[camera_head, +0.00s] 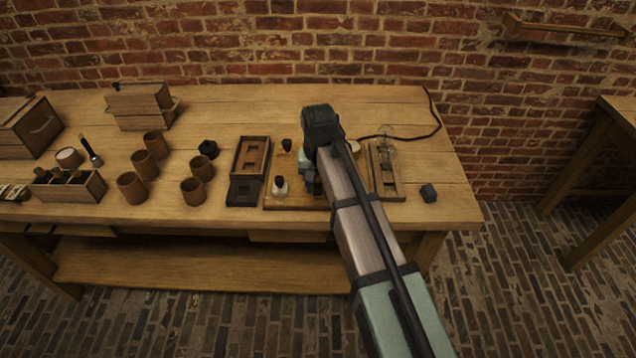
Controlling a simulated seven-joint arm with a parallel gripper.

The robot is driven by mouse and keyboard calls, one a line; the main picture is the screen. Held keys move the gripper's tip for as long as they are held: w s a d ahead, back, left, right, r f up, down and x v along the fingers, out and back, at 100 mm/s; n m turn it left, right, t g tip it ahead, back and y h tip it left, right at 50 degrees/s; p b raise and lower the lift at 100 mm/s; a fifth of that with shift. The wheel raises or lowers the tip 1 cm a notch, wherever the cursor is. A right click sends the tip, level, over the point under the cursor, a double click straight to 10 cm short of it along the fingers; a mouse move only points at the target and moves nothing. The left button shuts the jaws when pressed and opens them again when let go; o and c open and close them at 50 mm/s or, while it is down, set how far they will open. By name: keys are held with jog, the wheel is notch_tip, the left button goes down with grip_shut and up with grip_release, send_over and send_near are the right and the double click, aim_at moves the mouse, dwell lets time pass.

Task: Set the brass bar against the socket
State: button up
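My arm reaches up from the lower right over the workbench, and its dark wrist joint is above a low wooden board (295,203). My gripper (309,183) is mostly hidden behind the arm, low over this board; its fingers cannot be made out. On the board's left part stand a small glass jar with a dark top (280,187) and a dark knob-like piece (287,145). Right of the arm, a narrow wooden base (385,185) carries a clear glass bulb (388,150), where a socket may be; it is too small to tell. I cannot make out the brass bar.
A long wooden tray (235,168) lies left of the board. Farther left are several brown cups (132,188), a dark round piece (208,149), a divided box (66,198) and wooden cases. A black cable (437,115) runs behind.

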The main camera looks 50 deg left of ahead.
grip_shut()
dwell(0.3)
jog(key=shift+w+a, duration=0.95)
jog(key=shift+a, duration=0.05)
jog(key=shift+c, duration=0.2)
grip_release()
jog(key=o, duration=0.3)
jog(key=shift+r, duration=0.15)
notch_tip(320, 180, up, 14)
jog(key=shift+f, duration=0.2)
